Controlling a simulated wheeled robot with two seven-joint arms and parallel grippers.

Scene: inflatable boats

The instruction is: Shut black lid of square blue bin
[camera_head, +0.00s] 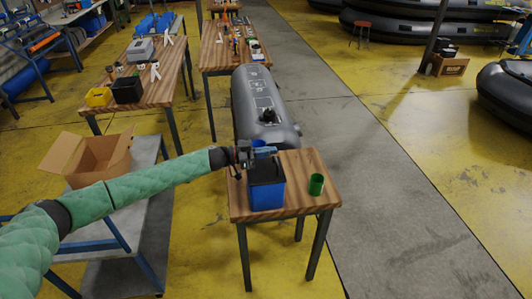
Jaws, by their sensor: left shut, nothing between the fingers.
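The square blue bin (266,196) stands upright on a small wooden table (297,200) in the middle of the view. Its black lid (266,172) shows as a dark area over the top of the bin; I cannot tell whether it is fully down. My left gripper (258,155) is shut and empty, just over the bin's far edge. It is too small here to tell whether it touches the lid. My right gripper is not in view.
A green cup (316,184) stands to the right of the bin. A grey inflatable tube (262,105) lies behind the table. An open cardboard box (95,155) sits on a cart at left.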

